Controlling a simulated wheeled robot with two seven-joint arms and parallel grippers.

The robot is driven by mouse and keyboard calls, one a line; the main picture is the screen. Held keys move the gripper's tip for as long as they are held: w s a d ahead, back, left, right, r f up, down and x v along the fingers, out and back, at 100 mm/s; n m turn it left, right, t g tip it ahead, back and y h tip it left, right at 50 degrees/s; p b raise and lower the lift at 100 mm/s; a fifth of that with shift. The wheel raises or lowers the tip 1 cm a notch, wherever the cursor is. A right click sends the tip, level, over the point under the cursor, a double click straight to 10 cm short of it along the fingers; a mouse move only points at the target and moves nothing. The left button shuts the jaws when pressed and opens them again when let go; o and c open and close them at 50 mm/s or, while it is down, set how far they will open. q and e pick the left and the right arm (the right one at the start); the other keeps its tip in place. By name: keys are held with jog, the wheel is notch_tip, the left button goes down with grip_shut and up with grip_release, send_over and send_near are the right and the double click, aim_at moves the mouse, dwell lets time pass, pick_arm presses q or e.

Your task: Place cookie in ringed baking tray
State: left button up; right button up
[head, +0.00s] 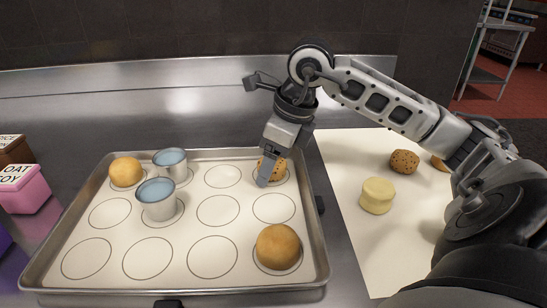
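The baking tray (106,251) lies on the counter with rows of printed rings on its pale liner. A brown speckled cookie (280,170) is at the back right ring of the tray, partly hidden by my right gripper (267,174). The gripper points down with one finger in front of the cookie; the other finger is hidden, so I cannot tell whether it grips the cookie. Another speckled cookie (404,162) lies on the pale sheet to the right. My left gripper is not in view.
A pale yellow cylinder (377,196) stands on the pale sheet (350,155). Pink and brown cartons (25,190) stand at the left. Several rings are empty.

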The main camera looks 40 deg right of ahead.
jog(key=p+v, duration=0.2)
jog(key=v, duration=1)
jog(key=shift+r, duration=0.15)
dwell(0.3)
